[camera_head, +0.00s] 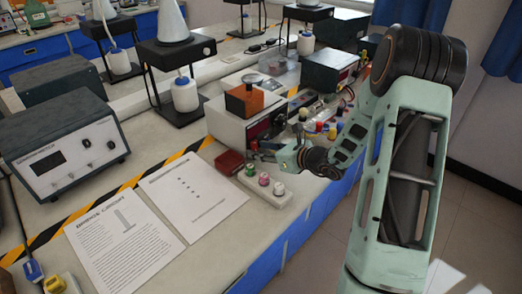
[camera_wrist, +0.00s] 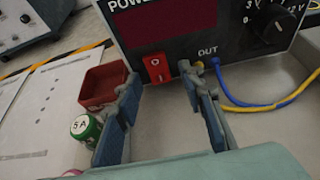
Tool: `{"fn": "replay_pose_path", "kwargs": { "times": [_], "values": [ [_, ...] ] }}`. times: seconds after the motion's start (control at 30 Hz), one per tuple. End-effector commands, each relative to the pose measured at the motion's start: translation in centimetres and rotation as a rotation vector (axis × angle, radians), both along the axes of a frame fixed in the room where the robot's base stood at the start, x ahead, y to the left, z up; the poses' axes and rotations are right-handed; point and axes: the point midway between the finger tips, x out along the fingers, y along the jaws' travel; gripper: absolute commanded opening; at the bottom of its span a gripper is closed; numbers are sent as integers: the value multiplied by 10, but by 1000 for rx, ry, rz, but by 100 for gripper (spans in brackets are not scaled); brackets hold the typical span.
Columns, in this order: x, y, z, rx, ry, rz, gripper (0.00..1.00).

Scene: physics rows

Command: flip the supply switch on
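The power supply (camera_wrist: 150,25) has a dark front panel with a dark red display, a knob and an OUT label. Its red rocker switch (camera_wrist: 156,68) sits low on the panel, with a white mark on its upper part; which way it is tipped is hard to tell. In the head view the power supply (camera_head: 226,124) is a pale box on the bench, its front partly hidden by my arm. My gripper (camera_wrist: 161,76) is open and empty, its fingers either side of the switch in the wrist view, apparently short of the panel. In the head view my gripper (camera_head: 266,151) is small before the panel.
A red tray (camera_wrist: 103,87) and a green-sided 5 A cylinder (camera_wrist: 85,128) stand left of my fingers. Yellow and blue wires (camera_wrist: 255,105) run right from the output. Printed sheets (camera_head: 125,240) lie on the bench left.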

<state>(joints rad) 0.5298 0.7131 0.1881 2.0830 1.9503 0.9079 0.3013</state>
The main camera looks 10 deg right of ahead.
Motion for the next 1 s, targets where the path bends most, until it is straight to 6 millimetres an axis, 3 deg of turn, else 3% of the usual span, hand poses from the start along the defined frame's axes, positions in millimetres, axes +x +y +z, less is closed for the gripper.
{"fn": "replay_pose_path", "kwargs": {
  "times": [0.2, 0.5, 1.0],
  "values": [
    [0, 0, 0, 0, 0, 0, 34],
    [0, 0, 0, 0, 0, 0, 1],
    [0, 0, -11, 68, -91, -2, 0]
  ]
}}
